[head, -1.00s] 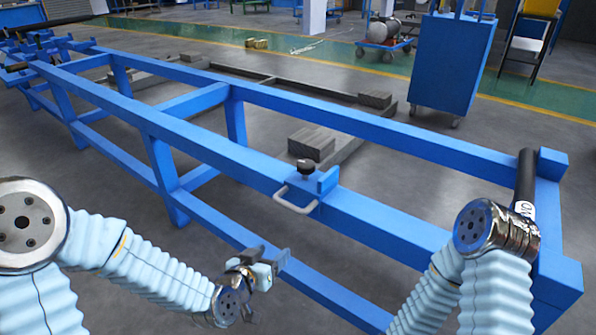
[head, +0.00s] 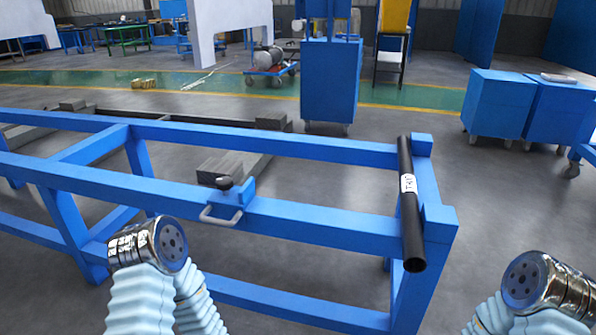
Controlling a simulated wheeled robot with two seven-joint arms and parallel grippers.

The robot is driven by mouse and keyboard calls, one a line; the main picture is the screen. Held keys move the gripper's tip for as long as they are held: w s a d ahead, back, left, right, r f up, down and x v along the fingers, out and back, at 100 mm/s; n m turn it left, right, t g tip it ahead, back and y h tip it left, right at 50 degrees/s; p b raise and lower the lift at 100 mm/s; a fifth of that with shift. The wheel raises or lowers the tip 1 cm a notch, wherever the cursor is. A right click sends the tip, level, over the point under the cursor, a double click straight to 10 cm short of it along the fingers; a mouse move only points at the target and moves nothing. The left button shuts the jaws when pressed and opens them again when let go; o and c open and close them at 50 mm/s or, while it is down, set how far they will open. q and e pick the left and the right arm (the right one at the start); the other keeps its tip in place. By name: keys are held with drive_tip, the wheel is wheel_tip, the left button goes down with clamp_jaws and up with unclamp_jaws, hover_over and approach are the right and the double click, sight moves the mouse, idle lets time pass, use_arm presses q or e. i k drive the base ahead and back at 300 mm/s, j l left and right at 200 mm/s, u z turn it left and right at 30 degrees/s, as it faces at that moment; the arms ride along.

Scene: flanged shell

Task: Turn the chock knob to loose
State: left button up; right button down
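The chock knob (head: 225,182) is a small black knob on the near top rail of the blue frame (head: 330,215). It sits beside a small blue bracket (head: 242,191), with a grey loop handle (head: 220,217) on the rail's near side. No loose or tight marking on the knob is readable. My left arm shows at the lower left, below the knob, and my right arm shows at the lower right corner. Neither gripper is visible in the head view.
A black tube (head: 411,215) with a white label lies across the frame's right end and sticks out toward me. Grey blocks (head: 222,168) lie on the floor behind the rail. Blue cabinets (head: 330,85) stand farther back. The floor right of the frame is open.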

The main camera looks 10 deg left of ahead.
sight(224, 184)
drive_tip(key=j+z, duration=1.15)
drive_tip(key=k+j+z, duration=0.15)
drive_tip(key=z, duration=0.25)
drive_tip(key=k+j, duration=0.05)
